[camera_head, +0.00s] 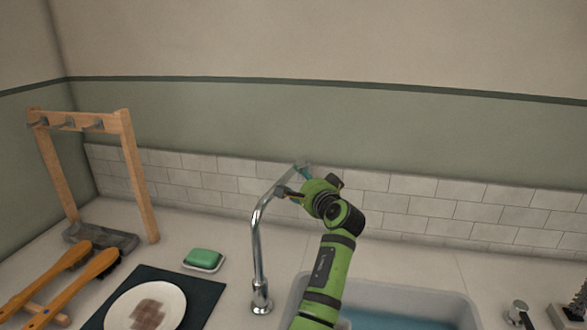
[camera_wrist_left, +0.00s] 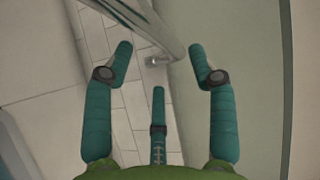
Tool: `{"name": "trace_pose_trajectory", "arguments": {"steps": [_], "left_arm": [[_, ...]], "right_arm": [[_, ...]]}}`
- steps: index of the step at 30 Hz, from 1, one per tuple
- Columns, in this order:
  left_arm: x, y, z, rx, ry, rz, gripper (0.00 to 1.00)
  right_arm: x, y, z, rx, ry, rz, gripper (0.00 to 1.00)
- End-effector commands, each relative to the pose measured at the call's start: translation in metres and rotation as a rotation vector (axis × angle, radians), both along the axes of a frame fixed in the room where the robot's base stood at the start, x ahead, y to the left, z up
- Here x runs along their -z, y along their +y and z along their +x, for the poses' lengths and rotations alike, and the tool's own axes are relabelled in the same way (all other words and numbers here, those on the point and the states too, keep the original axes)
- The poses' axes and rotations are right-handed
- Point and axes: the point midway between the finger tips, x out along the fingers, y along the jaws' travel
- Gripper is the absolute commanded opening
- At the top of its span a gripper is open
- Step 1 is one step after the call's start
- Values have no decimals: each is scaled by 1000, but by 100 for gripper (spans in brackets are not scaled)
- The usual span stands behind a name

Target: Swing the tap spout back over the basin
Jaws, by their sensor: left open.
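The chrome tap (camera_head: 258,262) stands on the counter left of the basin. Its spout (camera_head: 272,193) bends from the top of the riser up and right in the picture, toward the tiled wall. The white basin (camera_head: 463,306) holds blue water and is partly hidden by my left arm. My left gripper (camera_head: 292,182) is at the outer part of the spout, its teal fingers partly hidden. In the left wrist view its fingers (camera_wrist_left: 161,50) are spread, with the spout (camera_wrist_left: 146,22) crossing just beyond the tips. I cannot tell whether they touch. My right gripper is out of view.
A wooden rack (camera_head: 134,172) stands at the left, with orange-handled brushes (camera_head: 54,272) before it. Green soap (camera_head: 203,257) sits in a dish left of the tap. A plate (camera_head: 122,314) lies on a dark mat (camera_head: 205,294). The tiled wall (camera_head: 420,210) is close behind.

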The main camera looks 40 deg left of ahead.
Motion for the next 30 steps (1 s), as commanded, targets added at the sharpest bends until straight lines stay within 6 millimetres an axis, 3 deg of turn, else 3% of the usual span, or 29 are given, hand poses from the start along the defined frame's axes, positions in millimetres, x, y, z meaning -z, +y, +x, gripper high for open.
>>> {"name": "trace_pose_trajectory", "arguments": {"steps": [8, 15, 26, 29, 30], "left_arm": [[3, 35, 17, -3, 2, 1, 57], [8, 56, 28, -1, 1, -1, 57], [9, 60, 30, -1, 0, 0, 57], [9, 60, 30, -1, 0, 0, 22], [9, 60, 30, -1, 0, 0, 6]], "right_arm": [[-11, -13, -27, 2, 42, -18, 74], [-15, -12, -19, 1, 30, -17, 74], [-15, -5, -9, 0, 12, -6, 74], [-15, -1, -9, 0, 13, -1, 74], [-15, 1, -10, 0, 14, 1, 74]]}}
